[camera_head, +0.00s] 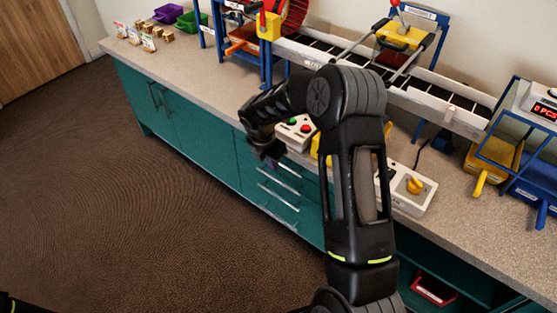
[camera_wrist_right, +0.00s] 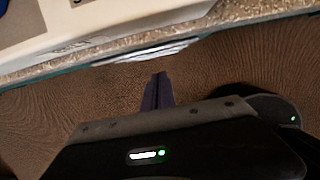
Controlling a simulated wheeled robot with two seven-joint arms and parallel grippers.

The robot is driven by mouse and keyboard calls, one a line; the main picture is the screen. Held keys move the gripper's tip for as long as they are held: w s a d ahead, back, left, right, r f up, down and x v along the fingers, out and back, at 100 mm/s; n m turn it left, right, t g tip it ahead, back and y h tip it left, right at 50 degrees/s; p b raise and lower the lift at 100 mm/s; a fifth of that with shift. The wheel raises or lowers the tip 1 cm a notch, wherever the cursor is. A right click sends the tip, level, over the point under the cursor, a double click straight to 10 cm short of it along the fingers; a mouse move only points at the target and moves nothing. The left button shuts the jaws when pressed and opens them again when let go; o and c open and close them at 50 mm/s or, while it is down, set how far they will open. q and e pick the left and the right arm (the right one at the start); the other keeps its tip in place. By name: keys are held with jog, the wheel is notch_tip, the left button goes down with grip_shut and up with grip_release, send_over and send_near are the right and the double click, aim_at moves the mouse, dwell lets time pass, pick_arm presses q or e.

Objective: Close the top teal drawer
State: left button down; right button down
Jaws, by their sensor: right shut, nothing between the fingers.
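The top teal drawer (camera_head: 291,171) is in the drawer stack under the counter, with a silver bar handle. My arm and gripper hide part of its front, and I cannot tell whether it stands out from the cabinet. My right gripper (camera_head: 270,161) is shut and empty, pointing down in front of the upper drawers near the counter's front edge. In the right wrist view its fingers (camera_wrist_right: 158,90) are together over the floor, with silver handles (camera_wrist_right: 145,50) just beyond, below the counter edge. Contact with the drawer cannot be told. My left gripper is not in view.
The counter (camera_head: 190,70) carries a control box with red and green buttons (camera_head: 296,132), a box with a yellow knob (camera_head: 413,190) and a conveyor (camera_head: 440,105). Lower drawers (camera_head: 277,209) are below. The brown floor (camera_head: 120,210) in front is clear.

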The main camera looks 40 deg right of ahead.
jog(key=v, duration=1)
jog(key=shift+a, duration=0.35)
jog(key=w+a+f+m+t+y, duration=0.3)
jog(key=a+f+m, duration=0.2)
jog(key=a+m, duration=0.35)
jog(key=s+a+f+m+y+p, duration=0.25)
jog(key=s+a+f+m, duration=0.4)
jog(key=a, duration=0.45)
jog(key=s+a+f+m+g+p, duration=0.1)
jog(key=s+a+f+m, duration=0.1)
jog(key=s, duration=0.5)
jog(key=s+a+f+m+g+y, duration=0.1)
jog(key=s+a+f+m, duration=0.2)
jog(key=s, duration=0.5)
jog(key=s+a+f+m+g+p, duration=0.1)
jog(key=s+a+f+m, duration=0.2)
jog(key=s, duration=0.5)
jog(key=shift+a+f+p, duration=0.15)
jog(key=shift+a+p, duration=0.2)
jog(key=shift+a, duration=0.05)
